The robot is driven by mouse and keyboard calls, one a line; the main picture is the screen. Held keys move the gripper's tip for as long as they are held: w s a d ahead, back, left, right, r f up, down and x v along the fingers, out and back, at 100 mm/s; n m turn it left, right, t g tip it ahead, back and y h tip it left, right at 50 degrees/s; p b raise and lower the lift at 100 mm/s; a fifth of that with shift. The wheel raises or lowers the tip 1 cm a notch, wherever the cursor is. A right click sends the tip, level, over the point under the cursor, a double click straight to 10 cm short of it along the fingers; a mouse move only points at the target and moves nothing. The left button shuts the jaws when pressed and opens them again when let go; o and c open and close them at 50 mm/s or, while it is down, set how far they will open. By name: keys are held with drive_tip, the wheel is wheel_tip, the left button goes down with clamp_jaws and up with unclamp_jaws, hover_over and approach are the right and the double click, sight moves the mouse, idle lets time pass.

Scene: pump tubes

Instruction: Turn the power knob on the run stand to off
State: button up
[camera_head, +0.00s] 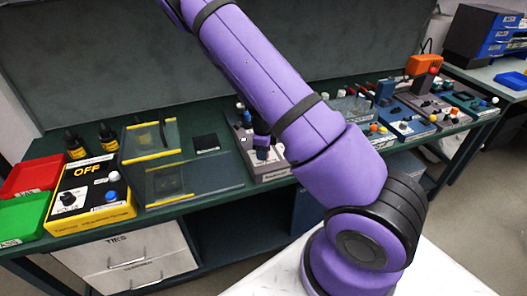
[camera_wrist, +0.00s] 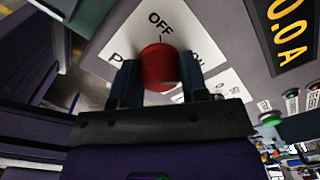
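In the wrist view a round red knob (camera_wrist: 159,66) sits on a white label (camera_wrist: 178,22) on a grey panel. "OFF" is printed above the knob, and part of "ON" shows at its right. A small dark tick stands between the knob and "OFF". The dark fingers of my gripper (camera_wrist: 160,80) flank the knob, one on each side, with no clear gap. In the head view my gripper (camera_head: 262,150) is small and partly hidden at the grey run stand (camera_head: 270,172); the knob cannot be made out there.
The panel also carries an amber display (camera_wrist: 290,30) reading "0.0A" and a green button (camera_wrist: 270,119). In the head view a yellow-edged box (camera_head: 85,196) showing "OFF", red (camera_head: 32,176) and green (camera_head: 22,217) trays stand at left; several devices crowd the right.

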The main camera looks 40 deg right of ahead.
drive_tip(key=c, duration=0.4)
drive_tip(key=shift+n, duration=0.4)
drive_tip(key=n, duration=0.2)
drive_tip(key=shift+n, duration=0.4)
drive_tip(key=n, duration=0.4)
drive_tip(key=shift+n, duration=0.3)
drive_tip(key=n, duration=0.5)
drive_tip(key=shift+n, duration=2.4)
